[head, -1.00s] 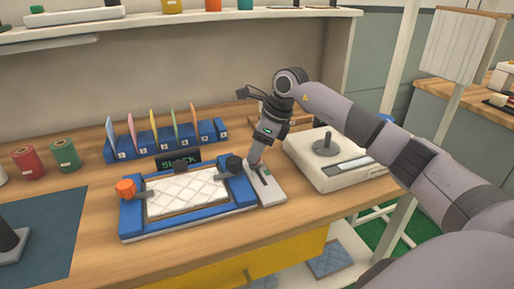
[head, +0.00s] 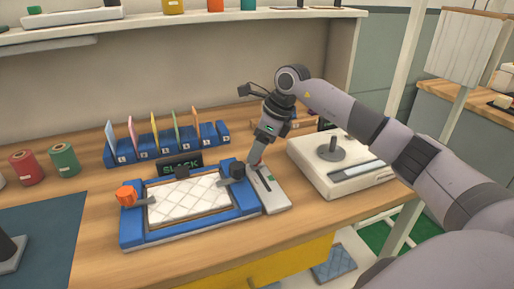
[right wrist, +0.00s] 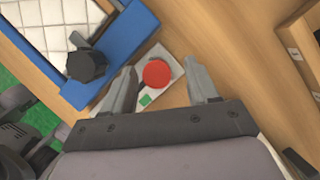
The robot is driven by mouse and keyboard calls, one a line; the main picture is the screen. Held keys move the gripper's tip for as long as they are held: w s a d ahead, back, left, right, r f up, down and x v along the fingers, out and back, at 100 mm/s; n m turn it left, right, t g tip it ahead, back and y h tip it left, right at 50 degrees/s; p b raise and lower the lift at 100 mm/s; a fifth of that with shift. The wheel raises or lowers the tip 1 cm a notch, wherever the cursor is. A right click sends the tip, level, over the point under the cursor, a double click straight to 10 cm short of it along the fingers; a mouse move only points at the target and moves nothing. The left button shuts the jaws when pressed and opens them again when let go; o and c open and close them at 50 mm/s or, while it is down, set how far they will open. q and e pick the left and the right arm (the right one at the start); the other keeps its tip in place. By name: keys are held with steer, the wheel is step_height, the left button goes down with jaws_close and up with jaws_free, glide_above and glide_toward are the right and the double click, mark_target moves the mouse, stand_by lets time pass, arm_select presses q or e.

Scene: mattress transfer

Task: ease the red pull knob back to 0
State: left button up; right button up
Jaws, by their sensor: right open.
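The red pull knob (right wrist: 156,73) shows as a round red disc in the right wrist view, on a pale slotted plate (right wrist: 172,98) with a green mark. In the head view the plate (head: 277,200) lies on the bench at the right end of the blue frame, and the knob is hidden by my gripper. My right gripper (head: 256,161) points down over the plate's far end. In the right wrist view its open fingers (right wrist: 160,82) stand on either side of the knob, with gaps visible. A small display (head: 180,164) behind the frame reads SLACK. My left gripper is not in view.
The blue frame (head: 160,234) holds a quilted white pad (head: 188,200), with an orange knob (head: 127,196) at left and a black knob (head: 237,169) close beside my right gripper. A pale scale-like device (head: 360,185) stands to the right. Blue card slots (head: 140,152) stand behind.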

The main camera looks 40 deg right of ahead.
mark_target(267, 168)
steer(key=v, duration=0.6)
steer(key=shift+r, duration=0.3)
steer(key=shift+d, duration=0.1)
